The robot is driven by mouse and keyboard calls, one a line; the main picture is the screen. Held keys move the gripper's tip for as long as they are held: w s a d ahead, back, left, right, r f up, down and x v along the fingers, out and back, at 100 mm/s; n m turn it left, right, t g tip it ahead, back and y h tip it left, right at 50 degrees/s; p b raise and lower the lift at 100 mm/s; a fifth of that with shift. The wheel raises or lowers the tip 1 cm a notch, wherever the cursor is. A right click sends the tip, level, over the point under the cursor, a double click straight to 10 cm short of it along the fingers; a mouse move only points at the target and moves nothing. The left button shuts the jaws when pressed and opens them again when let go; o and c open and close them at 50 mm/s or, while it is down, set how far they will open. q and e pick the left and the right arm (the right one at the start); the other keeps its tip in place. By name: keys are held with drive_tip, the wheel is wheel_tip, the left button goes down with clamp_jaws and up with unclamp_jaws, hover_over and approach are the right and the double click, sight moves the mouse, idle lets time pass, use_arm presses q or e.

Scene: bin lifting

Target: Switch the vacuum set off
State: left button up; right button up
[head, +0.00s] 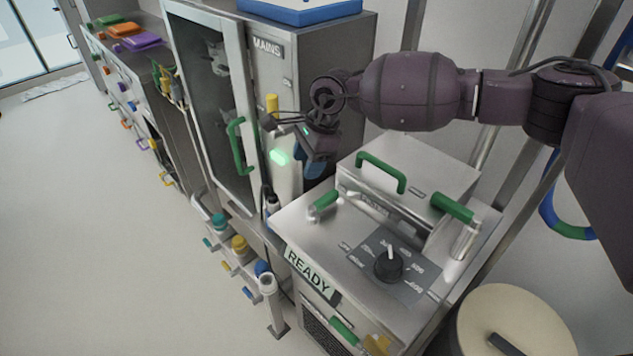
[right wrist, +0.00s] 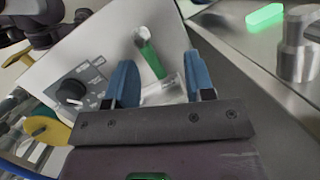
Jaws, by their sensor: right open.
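A steel unit (head: 300,213) marked READY stands at lower centre in the head view. It has a black dial (head: 388,264) with a pale pointer and small labels; the dial also shows in the right wrist view (right wrist: 70,92). A tall cabinet marked MAINS (head: 268,48) stands behind it, with a yellow handle (head: 272,104) and a lit green lamp (head: 279,156). Which one is the vacuum set I cannot tell. My right gripper (head: 313,163) is open and empty, beside the cabinet's front and above the unit's far edge. My left gripper is not in view.
The unit carries a green bar handle (head: 381,171) and other green grips. The cabinet's glass door (head: 205,110) has a green handle (head: 236,146). A round pale lid (head: 515,325) stands at lower right.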

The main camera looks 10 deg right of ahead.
sight(328, 196)
drive_tip(key=d+n+h, duration=0.3)
drive_tip(key=d, duration=0.2)
drive_tip(key=shift+n, duration=0.3)
drive_tip(key=f, duration=1.1)
drive_tip(key=shift+w+a+f, duration=0.15)
drive_tip(key=shift+a+f, duration=0.05)
drive_tip(key=shift+f, duration=0.1)
clamp_jaws()
